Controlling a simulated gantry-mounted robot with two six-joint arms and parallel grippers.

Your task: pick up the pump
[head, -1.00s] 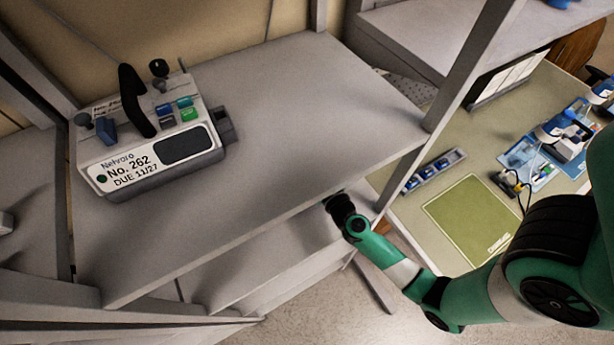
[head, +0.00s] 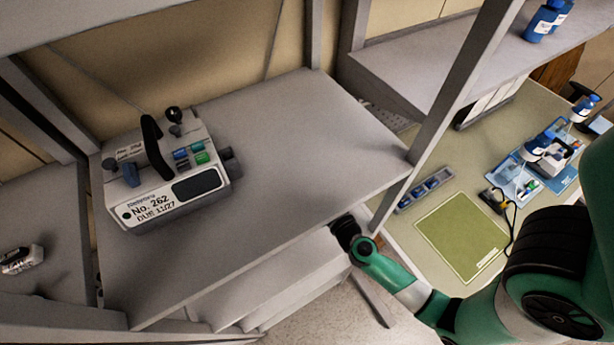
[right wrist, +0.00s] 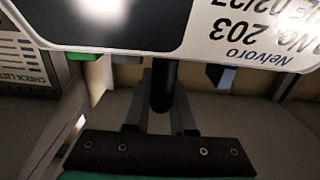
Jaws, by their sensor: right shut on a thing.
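A white pump labelled No. 203 (right wrist: 222,35) fills the top of the right wrist view, its lettering upside down and its dark screen partly cut off. My right gripper (right wrist: 163,82) is shut on its black handle (right wrist: 163,95), which runs between the two fingers. In the head view my right arm comes in from the right, and its wrist (head: 346,232) reaches in below the edge of the upper shelf, which hides the fingers and that pump. Another pump, No. 262 (head: 150,208), stands upright on that shelf at the left, apart from my arm. My left gripper is not in view.
The shelf (head: 290,150) is bare to the right of pump No. 262. Shelf posts (head: 450,95) stand close to my right arm. A bench with a green mat (head: 462,238) and blue trays (head: 505,178) lies at the right. A checklist sheet (right wrist: 22,65) shows in the right wrist view.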

